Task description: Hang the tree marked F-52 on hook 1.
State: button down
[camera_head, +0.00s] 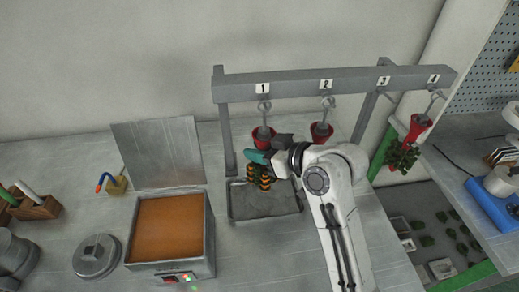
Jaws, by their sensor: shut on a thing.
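My gripper (264,157) is in front of the rack's left end, below the label of hook 1 (264,104). It is shut on a tree with orange and dark striped branches (260,182) below the jaws. A red cup with a grey stem (263,134) shows just above the jaws, under hook 1, and appears to belong to this tree. I cannot tell whether its top is on the hook or whether the jaws grip its stem. No F-52 mark is legible.
The grey rack (300,86) carries labels 1 to 4. Another red cup (322,131) hangs at hook 2, its lower part hidden by my arm. A red-and-green tree (404,156) hangs at hook 4. A grey tray (264,216) lies below; an open wax tank (168,229) stands left.

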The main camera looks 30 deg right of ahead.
dwell(0.3)
jog(key=c, duration=0.8)
grip_release()
jog(key=shift+o, duration=0.2)
